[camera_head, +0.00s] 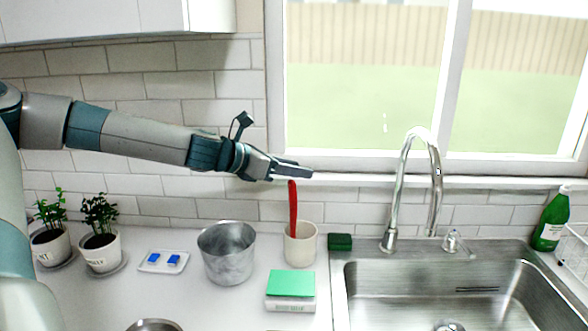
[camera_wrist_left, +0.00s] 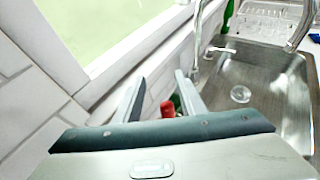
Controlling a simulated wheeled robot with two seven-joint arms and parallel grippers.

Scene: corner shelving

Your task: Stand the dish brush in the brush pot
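The dish brush's red handle (camera_head: 293,208) stands nearly upright in the cream brush pot (camera_head: 300,246) on the counter; its lower part is hidden inside the pot. My left gripper (camera_head: 303,172) is just above the handle's top, pointing right. In the left wrist view, its two fingers (camera_wrist_left: 160,80) are apart with nothing between their tips. The red handle end (camera_wrist_left: 168,108) shows below and between them, apart from both as far as I can tell. My right gripper is in neither view.
A metal pot (camera_head: 227,254) stands left of the brush pot, and a green-topped box (camera_head: 291,285) lies in front. A dark green sponge (camera_head: 340,242), the tap (camera_head: 394,205) and the sink (camera_head: 450,300) are to the right. The window sill (camera_head: 365,180) is close behind the gripper.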

